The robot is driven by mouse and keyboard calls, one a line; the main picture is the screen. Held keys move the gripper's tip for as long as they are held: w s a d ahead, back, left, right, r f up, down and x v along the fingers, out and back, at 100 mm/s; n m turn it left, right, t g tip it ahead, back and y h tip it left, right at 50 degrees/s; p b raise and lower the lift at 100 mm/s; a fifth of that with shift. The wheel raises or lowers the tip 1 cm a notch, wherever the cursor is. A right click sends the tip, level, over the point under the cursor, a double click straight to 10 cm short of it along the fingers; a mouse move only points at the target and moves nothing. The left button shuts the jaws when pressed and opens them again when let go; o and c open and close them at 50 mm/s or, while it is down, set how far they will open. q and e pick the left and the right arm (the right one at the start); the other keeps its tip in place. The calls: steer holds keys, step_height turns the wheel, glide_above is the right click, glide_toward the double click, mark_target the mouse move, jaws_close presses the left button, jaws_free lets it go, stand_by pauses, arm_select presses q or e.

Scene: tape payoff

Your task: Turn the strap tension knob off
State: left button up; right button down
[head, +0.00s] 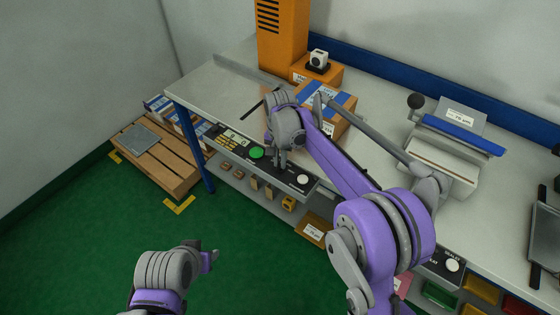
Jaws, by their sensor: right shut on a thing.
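A dark control panel (232,152) runs along the front edge of the bench. It carries a display, a green button (256,153) and a white round knob (303,179). My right gripper (282,164) points down at the panel between the green button and the white knob. It is shut on a small knob there, which its fingers mostly hide; I cannot read its setting. My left gripper (213,256) is over the green floor at lower left, apart from the bench, and its finger gap is unclear.
A strapped carton (330,105) lies on the bench behind my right gripper. An orange column (280,40) stands behind it. A grey-blue sealing machine (445,160) is at right. A wooden pallet (155,155) with boxes is at left.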

steer(key=n, duration=0.5)
steer(key=shift+n, duration=0.3)
steer(key=n, duration=0.4)
steer(key=shift+n+b, duration=0.4)
steer(key=shift+n, duration=0.3)
steer(key=c, duration=0.9)
jaws_free()
steer(key=shift+r, duration=0.1)
step_height(320, 180, up, 11)
steer(key=shift+p, duration=0.3)
